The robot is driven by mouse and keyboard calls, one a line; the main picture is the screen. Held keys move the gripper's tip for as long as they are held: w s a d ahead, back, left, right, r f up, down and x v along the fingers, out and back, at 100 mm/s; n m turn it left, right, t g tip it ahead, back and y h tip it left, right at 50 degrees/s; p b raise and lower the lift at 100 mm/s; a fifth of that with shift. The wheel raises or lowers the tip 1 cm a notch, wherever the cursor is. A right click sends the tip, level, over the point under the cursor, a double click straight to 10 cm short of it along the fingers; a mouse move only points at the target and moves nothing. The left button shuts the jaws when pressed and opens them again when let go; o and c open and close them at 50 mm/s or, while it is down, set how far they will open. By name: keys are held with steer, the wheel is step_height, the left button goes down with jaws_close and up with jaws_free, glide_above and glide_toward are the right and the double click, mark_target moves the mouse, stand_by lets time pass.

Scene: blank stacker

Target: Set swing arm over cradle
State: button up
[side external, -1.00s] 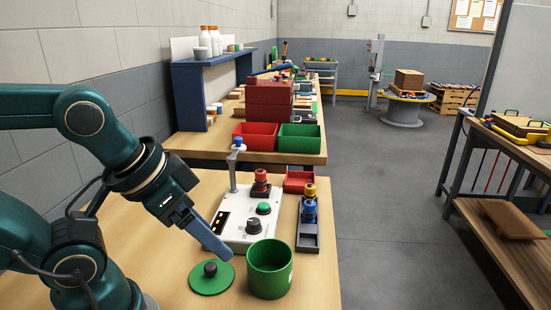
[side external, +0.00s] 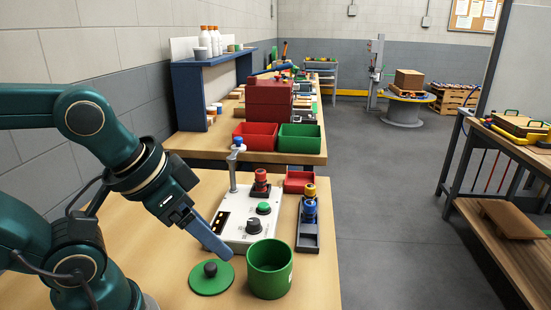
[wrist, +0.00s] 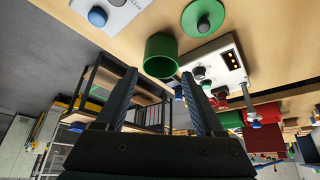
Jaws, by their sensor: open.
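The swing arm (side external: 237,156) is a grey post with a short head and a blue knob, standing at the left back corner of a white control box (side external: 240,235). It also shows in the wrist view (wrist: 253,118). A red piece on a dark seat (side external: 261,182), possibly the cradle, is at the box's back right; the swing arm's head appears left of it, not over it. My gripper (side external: 229,256) points down-right in front of the box, between a green lid and a green cup. In the wrist view my gripper (wrist: 158,85) has its fingers apart with nothing between them.
The green lid (side external: 211,281) with a black knob and the open green cup (side external: 270,270) stand near the fingers. A black rack (side external: 308,238) with blue and yellow pieces is right of the box. A red tray (side external: 299,181) lies behind. The table's left is bare.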

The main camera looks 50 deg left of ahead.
steer(key=shift+c, duration=0.6)
step_height(320, 180, up, 5)
steer(key=w+d+n+g+h, duration=0.2)
steer(key=w+d+n+h, duration=0.25)
steer(key=w+n, duration=0.3)
steer(key=w+a+r+n+t+h, duration=0.2)
steer(key=w+a+r+n+h, duration=0.15)
steer(key=w+n, duration=0.25)
steer(key=n+t+y, duration=0.7)
steer(key=n+t, duration=0.5)
steer(key=n, duration=1)
glide_above(238, 138)
steer(key=s, duration=0.5)
step_height(238, 138, down, 4)
steer(key=shift+n+y, duration=0.25)
steer(key=shift+y, duration=0.25)
steer(key=shift+w+a+f, duration=0.1)
steer(key=shift+w+f, duration=0.75)
steer(key=shift+f, duration=0.35)
steer(key=shift+w+f, duration=0.9)
steer(key=shift+f, duration=0.35)
steer(key=shift+w+a+f, duration=0.1)
steer(key=shift+w+f, duration=0.75)
steer(key=shift+f, duration=0.35)
